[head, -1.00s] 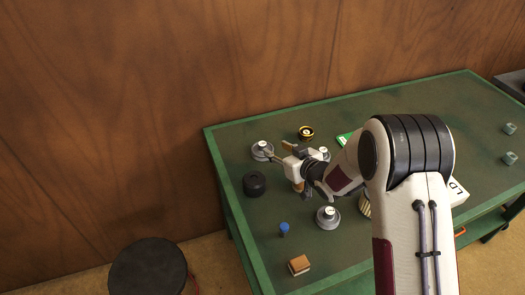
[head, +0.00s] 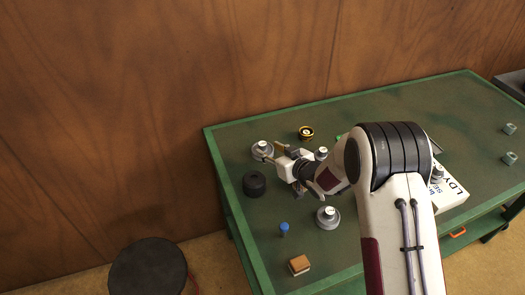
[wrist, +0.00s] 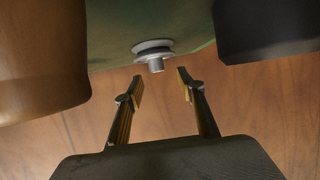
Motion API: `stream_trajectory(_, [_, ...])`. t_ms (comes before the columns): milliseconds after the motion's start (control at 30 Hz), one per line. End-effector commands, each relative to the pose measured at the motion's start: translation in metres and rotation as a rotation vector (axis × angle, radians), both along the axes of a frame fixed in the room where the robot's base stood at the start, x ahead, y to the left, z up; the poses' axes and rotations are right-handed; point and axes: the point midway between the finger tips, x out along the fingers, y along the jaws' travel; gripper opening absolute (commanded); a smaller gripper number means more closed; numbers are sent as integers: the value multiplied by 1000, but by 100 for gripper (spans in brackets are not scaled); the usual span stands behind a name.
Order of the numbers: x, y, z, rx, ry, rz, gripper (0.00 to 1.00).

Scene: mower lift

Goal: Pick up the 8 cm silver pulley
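A silver pulley (head: 262,150) with a raised hub lies near the table's back left corner. A larger-looking silver one (head: 327,217) lies nearer the front, and a third (head: 321,154) is partly hidden by my arm. Which is 8 cm is not marked. My gripper (head: 271,155) reaches left, with its fingers close to the back left pulley. In the wrist view, my gripper (wrist: 160,85) is open and empty. A silver pulley (wrist: 153,48) shows just beyond the fingertips, roughly between them, its hub towards them.
A black cylinder (head: 254,184) stands close to my gripper. A gold-and-black part (head: 306,132) lies behind it. A blue-topped piece (head: 284,229) and a brown block (head: 299,265) are at the front. A white lettered box (head: 451,193) is to the right. The wooden wall rises behind the table.

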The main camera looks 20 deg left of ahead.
Motion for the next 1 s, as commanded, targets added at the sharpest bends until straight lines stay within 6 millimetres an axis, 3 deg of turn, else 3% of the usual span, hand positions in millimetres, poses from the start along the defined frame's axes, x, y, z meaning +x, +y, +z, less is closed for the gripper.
stream_trajectory(533, [4, 4, -2, 1, -1, 0, 39])
stream_trajectory(1000, [26, 28, -18, 0, 0, 1, 39])
